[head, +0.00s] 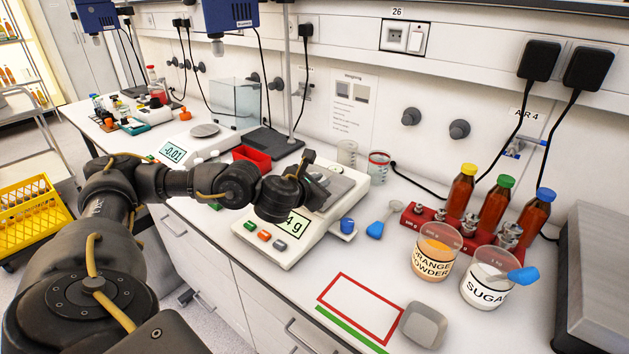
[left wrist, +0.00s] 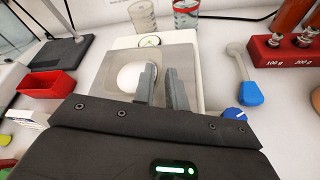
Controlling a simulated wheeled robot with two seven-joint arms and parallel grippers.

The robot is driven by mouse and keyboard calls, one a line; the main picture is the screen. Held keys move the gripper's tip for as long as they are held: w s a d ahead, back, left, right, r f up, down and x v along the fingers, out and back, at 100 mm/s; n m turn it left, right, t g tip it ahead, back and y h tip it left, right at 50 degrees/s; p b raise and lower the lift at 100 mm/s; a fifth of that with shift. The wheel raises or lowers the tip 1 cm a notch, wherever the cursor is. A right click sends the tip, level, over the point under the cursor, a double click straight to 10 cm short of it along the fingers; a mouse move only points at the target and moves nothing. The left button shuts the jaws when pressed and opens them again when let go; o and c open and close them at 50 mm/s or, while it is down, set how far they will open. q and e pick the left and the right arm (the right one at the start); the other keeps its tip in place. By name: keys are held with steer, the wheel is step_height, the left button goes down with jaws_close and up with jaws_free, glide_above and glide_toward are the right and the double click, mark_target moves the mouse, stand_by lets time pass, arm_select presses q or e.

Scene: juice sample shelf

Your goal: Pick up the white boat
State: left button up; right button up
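A white rounded thing (left wrist: 130,76), which looks like the white boat, sits on the square pan of a scale (left wrist: 98,72) in the left wrist view. In the head view a bit of white (head: 318,179) shows beside my gripper; the arm hides much of it. My left gripper (head: 308,160) is over that scale. In the left wrist view its two grey fingers (left wrist: 161,72) are a narrow gap apart, with nothing visible between them. The white thing is just left of the fingers, partly behind one; I cannot tell whether they touch. My right gripper is not in view.
A red tray (head: 250,157) stands left of the scale. A blue scoop (head: 378,228), two labelled jars and a red rack (head: 470,236) with bottles are to its right. A grey dish (head: 424,325) lies beside a red-outlined rectangle (head: 360,308) at the front.

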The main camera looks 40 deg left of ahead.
arm_select(q)
steer(key=shift+x, duration=1.6)
steer(key=shift+a, duration=0.1)
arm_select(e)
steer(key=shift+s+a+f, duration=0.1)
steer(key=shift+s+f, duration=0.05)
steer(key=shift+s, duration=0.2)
arm_select(q)
steer(key=shift+c, duration=0.2)
jaws_close()
steer(key=shift+r, duration=0.2)
